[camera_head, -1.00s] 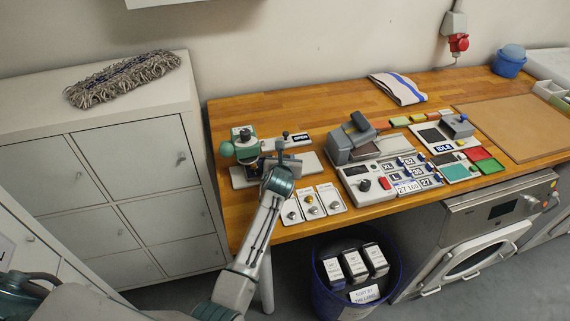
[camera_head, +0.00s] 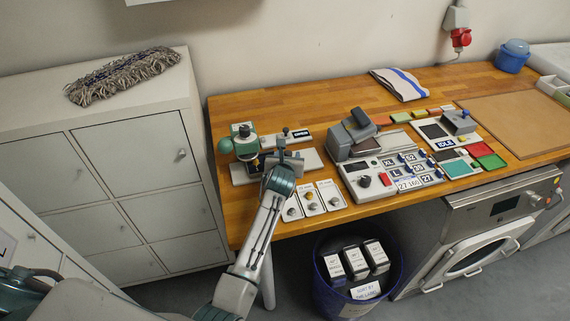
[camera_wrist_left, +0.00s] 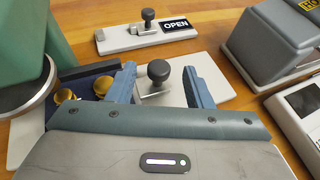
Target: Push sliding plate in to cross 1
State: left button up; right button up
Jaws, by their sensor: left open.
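A green press-like machine (camera_head: 244,146) stands at the left of the wooden table; its green body also shows at the left of the wrist view (camera_wrist_left: 28,50). A pale flat plate (camera_wrist_left: 212,75) lies beside it, with a black knob (camera_wrist_left: 158,71) on a metal bracket. I take this knob part to be the sliding plate. My left gripper (camera_head: 284,156) is at the knob. In the wrist view its two blue fingers (camera_wrist_left: 160,84) are open, one on each side of the knob. Contact cannot be told. Two brass pieces (camera_wrist_left: 84,90) sit left of the fingers. No cross mark is readable.
A small slide with an OPEN sign (camera_wrist_left: 176,26) lies behind the plate. A grey stamp-like device (camera_head: 350,137) and a control panel (camera_head: 377,180) stand to the right. A blue bin (camera_head: 392,283) stands below the table edge.

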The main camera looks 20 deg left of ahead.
pick_arm(q)
jog(key=b+v, duration=0.1)
jog(key=v, duration=0.7)
jog(key=shift+s, duration=0.1)
jog(key=shift+s+r, duration=0.2)
jog(key=shift+s, duration=0.15)
pick_arm(e)
jog(key=shift+w+d+f, duration=0.45)
jog(key=shift+w+f, duration=0.2)
jog(key=shift+f, duration=0.05)
jog(key=shift+a, duration=0.1)
